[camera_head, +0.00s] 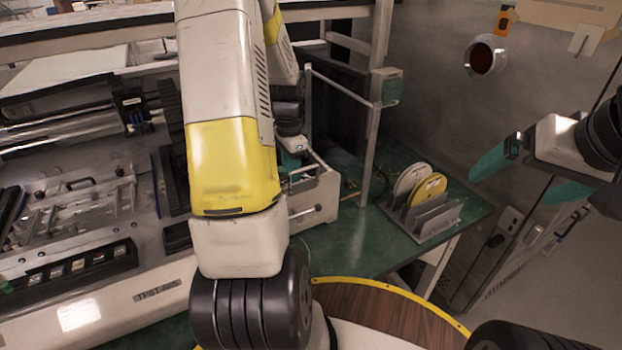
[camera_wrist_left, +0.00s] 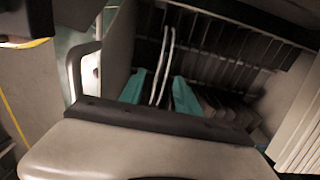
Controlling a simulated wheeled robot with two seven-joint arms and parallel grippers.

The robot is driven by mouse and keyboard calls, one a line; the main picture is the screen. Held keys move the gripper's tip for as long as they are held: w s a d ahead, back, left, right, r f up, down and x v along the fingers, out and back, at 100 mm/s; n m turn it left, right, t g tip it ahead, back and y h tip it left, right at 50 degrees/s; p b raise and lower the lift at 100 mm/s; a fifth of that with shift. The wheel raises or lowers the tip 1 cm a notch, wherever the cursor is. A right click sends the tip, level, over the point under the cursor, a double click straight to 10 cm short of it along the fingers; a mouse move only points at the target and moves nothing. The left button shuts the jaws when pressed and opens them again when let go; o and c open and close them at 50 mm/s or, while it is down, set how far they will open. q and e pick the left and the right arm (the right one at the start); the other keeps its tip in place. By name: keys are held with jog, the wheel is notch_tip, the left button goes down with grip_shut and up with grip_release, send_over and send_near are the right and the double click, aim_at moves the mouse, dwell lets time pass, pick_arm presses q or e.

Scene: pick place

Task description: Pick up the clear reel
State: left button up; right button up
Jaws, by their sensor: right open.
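A pale, clear-looking reel (camera_head: 408,182) stands upright in a grey slotted rack (camera_head: 440,222) on the green table, beside a yellow reel (camera_head: 431,187). My left gripper (camera_head: 294,145) is mostly hidden behind my own arm in the head view, at the machine. In the left wrist view its two teal fingers (camera_wrist_left: 160,90) are apart. Two thin, pale curved edges (camera_wrist_left: 168,50), like a reel seen edge-on, stand between them with gaps at the sides. My right gripper (camera_head: 527,172) is open and empty, in the air right of the rack.
A large grey machine (camera_head: 85,215) fills the left. A metal post (camera_head: 370,150) rises between my left gripper and the rack. In the left wrist view, dark slots (camera_wrist_left: 235,55) line the back and a pale handle (camera_wrist_left: 88,75) is at left. The green table (camera_head: 365,245) is clear in front.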

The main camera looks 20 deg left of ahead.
pick_arm(q)
notch_tip(320, 180, down, 2)
jog(key=shift+c, duration=0.2)
grip_shut()
dwell(1.4)
